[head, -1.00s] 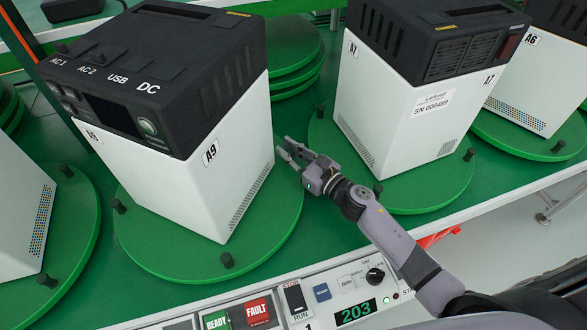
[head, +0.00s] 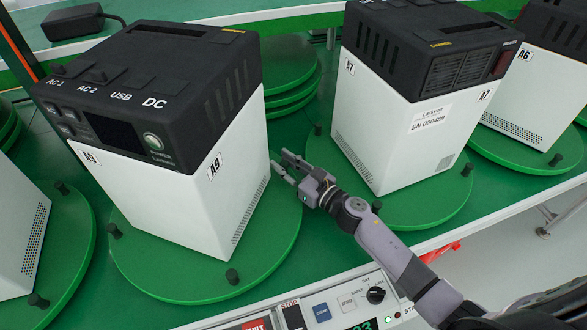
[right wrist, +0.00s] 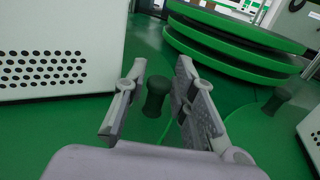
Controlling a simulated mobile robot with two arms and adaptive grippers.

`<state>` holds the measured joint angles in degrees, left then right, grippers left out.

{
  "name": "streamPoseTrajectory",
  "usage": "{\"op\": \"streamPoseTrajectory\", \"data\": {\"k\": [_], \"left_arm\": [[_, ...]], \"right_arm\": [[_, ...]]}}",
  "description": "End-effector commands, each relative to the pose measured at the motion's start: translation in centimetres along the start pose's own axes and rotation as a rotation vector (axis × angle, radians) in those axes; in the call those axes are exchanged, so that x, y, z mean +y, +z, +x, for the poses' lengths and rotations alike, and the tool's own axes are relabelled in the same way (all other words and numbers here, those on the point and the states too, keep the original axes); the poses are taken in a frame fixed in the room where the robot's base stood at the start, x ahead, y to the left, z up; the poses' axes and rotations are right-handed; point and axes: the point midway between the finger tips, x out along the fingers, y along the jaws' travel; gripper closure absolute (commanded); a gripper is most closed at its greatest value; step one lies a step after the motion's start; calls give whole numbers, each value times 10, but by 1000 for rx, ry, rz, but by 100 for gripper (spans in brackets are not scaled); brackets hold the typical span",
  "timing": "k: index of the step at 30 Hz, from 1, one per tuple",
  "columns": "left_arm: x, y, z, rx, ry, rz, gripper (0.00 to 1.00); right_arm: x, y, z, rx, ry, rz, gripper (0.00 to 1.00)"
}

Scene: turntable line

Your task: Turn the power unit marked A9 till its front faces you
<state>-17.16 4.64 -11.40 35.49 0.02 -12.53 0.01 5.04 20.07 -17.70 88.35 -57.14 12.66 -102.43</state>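The A9 power unit (head: 165,185) stands on a green turntable (head: 180,287). It is a white box with a black top. Its front panel, with a screen and the labels AC 1, AC 2, USB and DC, points toward the lower left in the head view; its vented A9 side faces lower right. My right gripper (head: 277,161) is low beside the unit's right edge, open. In the right wrist view a dark peg (right wrist: 157,95) stands between the open fingers (right wrist: 160,66), with no grip on it visible. The unit's perforated wall (right wrist: 55,70) is left of them. My left gripper is not in view.
Unit A7 (head: 390,130) stands on its own turntable (head: 425,212) close to the right of my gripper. Unit A6 (head: 520,122) is farther right. Another white unit (head: 15,240) is at left. Stacked green discs (head: 290,80) lie behind. A control panel (head: 335,308) lines the front edge.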

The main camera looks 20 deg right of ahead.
Motion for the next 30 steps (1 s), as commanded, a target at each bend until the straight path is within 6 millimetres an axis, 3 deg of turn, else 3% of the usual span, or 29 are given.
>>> {"op": "streamPoseTrajectory", "data": {"k": [12, 18, 30], "left_arm": [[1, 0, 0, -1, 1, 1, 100], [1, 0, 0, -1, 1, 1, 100], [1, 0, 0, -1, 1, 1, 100]], "right_arm": [[0, -2, -78, 4, -1, 1, 75], [0, -1, -108, 2, -1, 1, 75], [-1, 0, -117, 0, -1, 0, 75]]}}
